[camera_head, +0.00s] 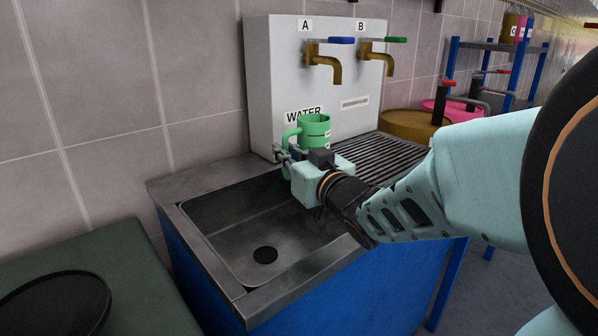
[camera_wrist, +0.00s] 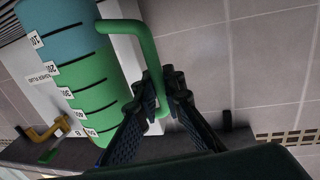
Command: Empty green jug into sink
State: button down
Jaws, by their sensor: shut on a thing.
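The green jug (camera_head: 315,130) is held upright above the back right of the sink basin (camera_head: 225,228), in front of the white tap panel. In the wrist view the jug (camera_wrist: 88,80) fills the upper left, with black graduation lines and number labels; one end of its body looks blue. My gripper (camera_head: 284,153) is shut on the jug's handle. The wrist view shows both dark fingers of my gripper (camera_wrist: 166,88) closed around the green handle. The sink's drain (camera_head: 265,255) is at the front left of the basin.
Tap A (camera_head: 325,62) with a blue lever and tap B (camera_head: 378,55) with a green lever stick out above the jug. A ribbed drainboard (camera_head: 385,155) lies right of the basin. A dark green surface (camera_head: 130,270) stands at the left.

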aim_at(297, 130)
jog(key=shift+w+d+r+m+p, duration=0.2)
jog(key=shift+r+m+p, duration=0.35)
jog(key=shift+p, duration=0.7)
jog(key=shift+w+d+r+m+p, duration=0.2)
jog(key=shift+r+p, duration=0.55)
jog(key=shift+p, duration=0.5)
jog(key=shift+s+f, duration=0.15)
jog(key=shift+f, duration=0.05)
jog(key=shift+r+m+p, duration=0.35)
jog(key=shift+r+p, duration=0.1)
jog(key=shift+p, duration=0.3)
jog(key=shift+w+d+r+g+p, duration=0.2)
jog(key=shift+w+g+p, duration=0.1)
jog(key=shift+p, duration=0.35)
jog(key=shift+f+m, duration=0.2)
jog(key=shift+m, duration=0.1)
jog(key=shift+d+r+p, duration=0.2)
jog(key=shift+r+p, duration=0.15)
jog(key=shift+p, duration=0.35)
jog(key=shift+w+d+r+m+p, duration=0.3)
jog(key=shift+m+p, duration=0.4)
jog(key=shift+p, duration=0.5)
jog(key=shift+f, duration=0.1)
